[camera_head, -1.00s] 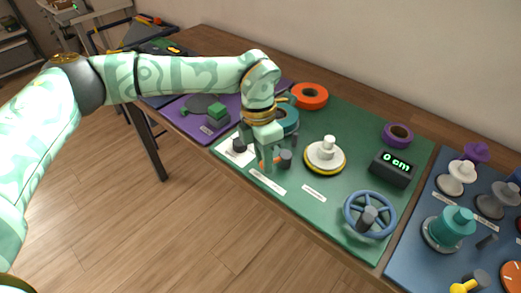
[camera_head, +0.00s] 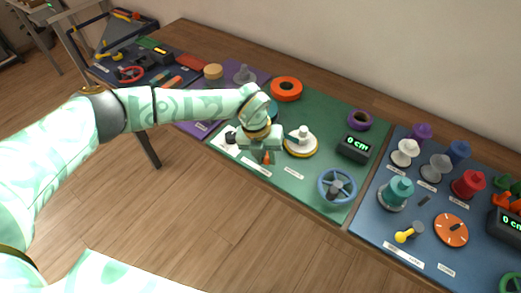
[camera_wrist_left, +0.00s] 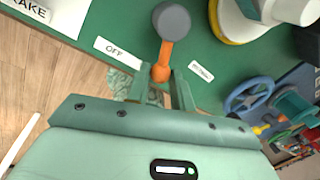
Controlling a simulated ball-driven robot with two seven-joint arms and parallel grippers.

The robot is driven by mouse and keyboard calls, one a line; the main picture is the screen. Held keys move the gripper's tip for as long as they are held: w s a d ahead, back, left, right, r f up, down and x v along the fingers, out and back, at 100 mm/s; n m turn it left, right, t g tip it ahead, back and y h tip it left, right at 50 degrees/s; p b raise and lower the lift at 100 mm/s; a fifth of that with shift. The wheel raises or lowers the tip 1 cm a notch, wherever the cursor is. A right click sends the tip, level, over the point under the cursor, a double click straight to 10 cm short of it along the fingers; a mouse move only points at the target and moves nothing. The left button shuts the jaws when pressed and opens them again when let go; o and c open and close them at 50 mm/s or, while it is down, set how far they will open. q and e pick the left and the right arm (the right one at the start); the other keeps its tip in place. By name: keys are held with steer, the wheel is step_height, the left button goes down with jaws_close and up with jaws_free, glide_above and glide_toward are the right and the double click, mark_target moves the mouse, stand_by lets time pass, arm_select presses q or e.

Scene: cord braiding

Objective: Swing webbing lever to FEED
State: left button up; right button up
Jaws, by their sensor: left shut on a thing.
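The webbing lever is an orange arm (camera_wrist_left: 164,56) with a round orange end and a grey hub (camera_wrist_left: 172,20), on the green board. In the left wrist view its orange end lies between the fingers of my left gripper (camera_wrist_left: 158,88), which is shut on it. The lever points between an OFF label (camera_wrist_left: 117,48) and a second small label (camera_wrist_left: 201,70), too blurred to read. In the head view the left gripper (camera_head: 262,158) hides most of the lever; a bit of orange (camera_head: 267,157) shows. My right gripper is not in view.
A white spool on a yellow-rimmed base (camera_head: 301,142) stands just right of the gripper. The blue board (camera_head: 375,231) at right is crowded.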

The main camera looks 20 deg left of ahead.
arm_select(q)
steer(key=shift+d+r+n+p, duration=0.15)
steer(key=shift+d+n+p, duration=0.2)
steer(key=shift+n+p, duration=0.2)
jaws_close()
steer(key=shift+w, duration=0.1)
steer(key=o, duration=0.9)
jaws_free()
steer(key=shift+o, duration=0.2)
steer(key=a+r+p, duration=0.3)
steer(key=r, duration=1.3)
steer(key=shift+s, duration=0.35)
steer(key=shift+f, duration=0.1)
